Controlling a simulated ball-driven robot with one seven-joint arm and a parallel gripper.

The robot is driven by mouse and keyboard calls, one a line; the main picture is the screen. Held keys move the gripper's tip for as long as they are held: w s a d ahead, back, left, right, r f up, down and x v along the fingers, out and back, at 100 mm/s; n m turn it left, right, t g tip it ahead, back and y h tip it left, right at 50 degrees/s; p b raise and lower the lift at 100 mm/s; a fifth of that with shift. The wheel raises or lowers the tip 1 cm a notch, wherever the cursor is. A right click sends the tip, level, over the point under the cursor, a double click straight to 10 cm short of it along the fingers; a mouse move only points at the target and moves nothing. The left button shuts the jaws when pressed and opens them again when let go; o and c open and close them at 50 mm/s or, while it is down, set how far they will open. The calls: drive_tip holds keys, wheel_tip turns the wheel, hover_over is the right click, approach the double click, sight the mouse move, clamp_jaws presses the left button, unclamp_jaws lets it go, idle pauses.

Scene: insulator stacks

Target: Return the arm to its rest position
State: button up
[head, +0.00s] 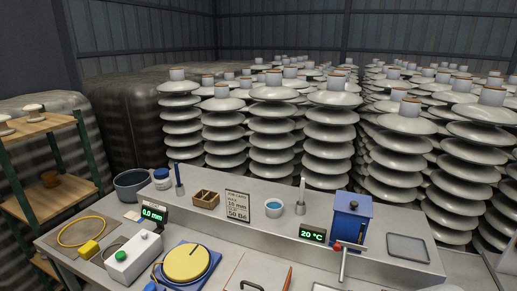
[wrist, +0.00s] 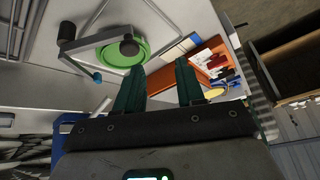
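My gripper (wrist: 160,82) shows in the wrist view as two dark green fingers below the middle of the picture. The fingers stand apart with a clear gap and nothing held between them. Beyond the fingertips lie the pale bench surface and part of an orange-brown tray or folder (wrist: 208,58) with papers and small items. Whether the fingers touch anything is not clear, but they look free. The head view does not clearly show my arm or gripper.
The workbench (head: 395,263) carries a blue box (head: 350,218) with a lever, a yellow disc (head: 186,263), a grey bowl (head: 131,185) and small displays. Insulator stacks (head: 330,135) crowd behind it. A shelf (head: 40,125) stands left. A green disc (wrist: 124,52) lies near my fingers.

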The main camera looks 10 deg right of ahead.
drive_tip(key=s+a+f+m+g, duration=0.2)
drive_tip(key=s+a+f+m, duration=0.15)
drive_tip(key=s+f, duration=0.5)
drive_tip(key=s+d+f+m+g+h, duration=0.1)
drive_tip(key=s+d+h, duration=0.1)
drive_tip(key=s, duration=0.5)
drive_tip(key=s+d+f+m+h, duration=0.1)
drive_tip(key=s+d, duration=0.2)
drive_tip(key=s, duration=0.4)
drive_tip(key=shift+s+f+g+h, duration=0.2)
drive_tip(key=shift+f+g+h, duration=0.15)
drive_tip(key=shift+g+h, duration=0.05)
